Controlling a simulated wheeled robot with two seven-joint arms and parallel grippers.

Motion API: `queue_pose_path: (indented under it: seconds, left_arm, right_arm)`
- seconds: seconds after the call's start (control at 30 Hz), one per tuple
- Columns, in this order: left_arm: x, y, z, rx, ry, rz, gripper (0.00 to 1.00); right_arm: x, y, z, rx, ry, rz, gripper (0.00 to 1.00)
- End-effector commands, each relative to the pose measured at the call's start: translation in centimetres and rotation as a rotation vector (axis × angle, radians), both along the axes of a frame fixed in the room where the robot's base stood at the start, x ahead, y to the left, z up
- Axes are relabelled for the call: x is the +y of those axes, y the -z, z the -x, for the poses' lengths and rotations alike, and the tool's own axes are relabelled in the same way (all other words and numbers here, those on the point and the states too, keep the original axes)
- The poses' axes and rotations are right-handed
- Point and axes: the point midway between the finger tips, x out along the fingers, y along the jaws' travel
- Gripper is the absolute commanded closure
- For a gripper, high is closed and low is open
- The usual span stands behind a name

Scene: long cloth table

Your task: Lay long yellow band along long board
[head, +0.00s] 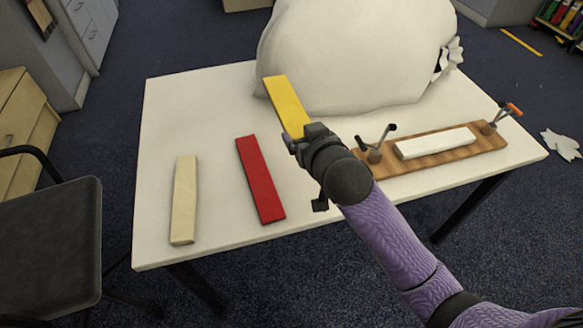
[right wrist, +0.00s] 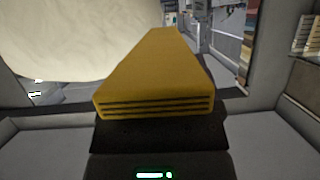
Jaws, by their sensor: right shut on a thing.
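The yellow band (head: 285,105) is a flat, layered strip. My right gripper (head: 307,137) is shut on its near end, and the band sticks out toward the back left, seemingly above the table. In the right wrist view the yellow band (right wrist: 155,70) stretches away from the jaws, its folded end facing the camera. The long wooden board (head: 382,165) lies at the right of the table, right of my right gripper, with a white block (head: 435,143) on it and a metal clamp near each end. My left gripper does not show.
A red strip (head: 260,180) and a cream strip (head: 184,200) lie on the white table (head: 215,100), left of my arm. A big white sack (head: 350,55) fills the back of the table. A black chair (head: 50,240) stands at the left.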

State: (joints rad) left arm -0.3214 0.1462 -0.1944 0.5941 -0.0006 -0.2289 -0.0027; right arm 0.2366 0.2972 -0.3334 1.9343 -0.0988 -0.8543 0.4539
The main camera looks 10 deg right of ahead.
Motion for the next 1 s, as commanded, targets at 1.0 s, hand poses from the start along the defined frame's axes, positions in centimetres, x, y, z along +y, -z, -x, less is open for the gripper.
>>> queue_pose_path:
  seconds: [1.0]
  left_arm:
    - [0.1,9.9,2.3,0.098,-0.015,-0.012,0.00]
  right_arm:
    - [0.0,18.0,0.1,0.008,0.002,0.000,0.78]
